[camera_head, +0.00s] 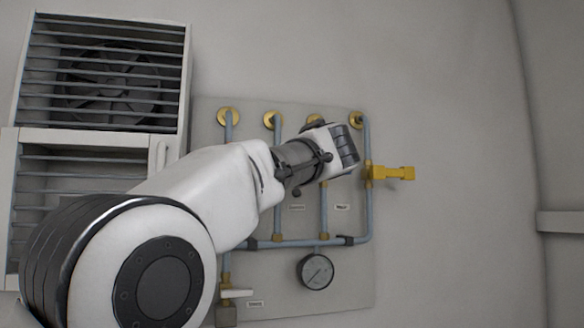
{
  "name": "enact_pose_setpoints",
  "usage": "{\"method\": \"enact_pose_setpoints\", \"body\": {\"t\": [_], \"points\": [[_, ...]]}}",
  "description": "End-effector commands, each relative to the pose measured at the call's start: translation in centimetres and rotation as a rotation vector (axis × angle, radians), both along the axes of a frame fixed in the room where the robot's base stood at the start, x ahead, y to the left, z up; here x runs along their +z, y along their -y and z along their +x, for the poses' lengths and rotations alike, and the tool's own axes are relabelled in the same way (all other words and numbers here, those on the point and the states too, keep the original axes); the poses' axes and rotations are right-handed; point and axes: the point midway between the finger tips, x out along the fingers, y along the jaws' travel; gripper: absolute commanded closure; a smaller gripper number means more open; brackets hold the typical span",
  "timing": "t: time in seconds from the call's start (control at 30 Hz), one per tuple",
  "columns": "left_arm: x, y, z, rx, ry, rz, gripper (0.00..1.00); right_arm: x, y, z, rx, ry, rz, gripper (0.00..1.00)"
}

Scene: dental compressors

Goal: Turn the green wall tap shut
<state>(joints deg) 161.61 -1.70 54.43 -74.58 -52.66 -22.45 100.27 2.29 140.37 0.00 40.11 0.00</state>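My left arm reaches in from the lower left across the wall panel (345,275). Its wrist and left gripper (318,157) are in front of the upper middle of the panel's pipes. The fingers are not clearly visible, so I cannot tell whether they are open or shut, or whether they touch anything. I see no green tap; the arm and wrist cover part of the pipework. A yellow valve (392,172) sticks out on the right pipe, to the right of the wrist. A white lever (237,293) shows at the lower left pipe. My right gripper is out of view.
A round pressure gauge (315,271) hangs below the lower horizontal pipe (297,243). Yellow round fittings line the top of the panel. A louvred unit with a fan (110,75) stands at the left. The wall right of the panel is bare, with a ledge (561,221) at the far right.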

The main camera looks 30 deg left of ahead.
Motion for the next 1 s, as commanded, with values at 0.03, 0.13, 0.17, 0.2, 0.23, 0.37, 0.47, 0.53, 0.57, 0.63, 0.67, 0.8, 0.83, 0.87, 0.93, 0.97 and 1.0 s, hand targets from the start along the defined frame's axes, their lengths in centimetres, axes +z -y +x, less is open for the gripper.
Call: {"method": "enact_pose_setpoints", "body": {"t": [0.03,0.13,0.17,0.2,0.23,0.37,0.47,0.53,0.57,0.63,0.67,0.8,0.83,0.87,0.93,0.97,1.0], "points": [[-0.1,-0.09,0.01,0.002,-0.005,0.002,1.0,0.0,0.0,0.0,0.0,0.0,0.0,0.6],[-0.09,-0.08,0.0,0.002,-0.007,0.003,1.0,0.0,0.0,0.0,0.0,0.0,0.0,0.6],[-0.09,-0.08,0.0,0.002,-0.006,0.004,1.0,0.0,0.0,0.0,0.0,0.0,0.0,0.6],[-0.09,-0.08,0.0,0.002,-0.006,0.004,1.0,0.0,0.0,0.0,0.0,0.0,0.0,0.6],[-0.08,-0.08,0.0,0.001,-0.006,0.004,1.0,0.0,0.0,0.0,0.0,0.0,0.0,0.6],[-0.06,-0.08,0.0,0.001,-0.006,0.004,1.0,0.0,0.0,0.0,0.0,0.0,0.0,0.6],[-0.05,-0.06,0.0,0.001,-0.005,0.003,0.6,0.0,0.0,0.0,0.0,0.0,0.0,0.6],[-0.03,-0.06,0.0,0.001,-0.005,0.004,0.6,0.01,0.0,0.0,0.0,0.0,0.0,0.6],[-0.02,-0.06,0.0,0.001,-0.005,0.004,0.6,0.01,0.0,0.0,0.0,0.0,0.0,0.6],[-0.01,-0.04,0.0,0.0,-0.004,0.003,0.6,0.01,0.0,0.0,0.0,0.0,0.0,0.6],[0.0,-0.03,-0.01,0.0,-0.004,0.003,0.6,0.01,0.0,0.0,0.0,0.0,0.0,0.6],[0.02,-0.01,-0.02,0.0,-0.003,0.004,0.6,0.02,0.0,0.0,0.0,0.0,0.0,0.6],[0.02,-0.01,-0.02,0.0,-0.003,0.004,0.6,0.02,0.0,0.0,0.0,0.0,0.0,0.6],[0.03,-0.01,-0.01,0.0,-0.003,0.004,0.6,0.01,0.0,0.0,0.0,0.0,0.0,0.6],[0.01,-0.01,-0.01,0.0,0.006,-0.004,0.6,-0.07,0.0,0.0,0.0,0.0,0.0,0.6],[-0.01,-0.01,-0.01,0.0,0.016,-0.012,0.6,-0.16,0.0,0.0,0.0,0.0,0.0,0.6],[-0.03,-0.01,0.01,0.0,0.039,-0.032,0.6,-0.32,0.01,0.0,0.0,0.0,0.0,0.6]]}}
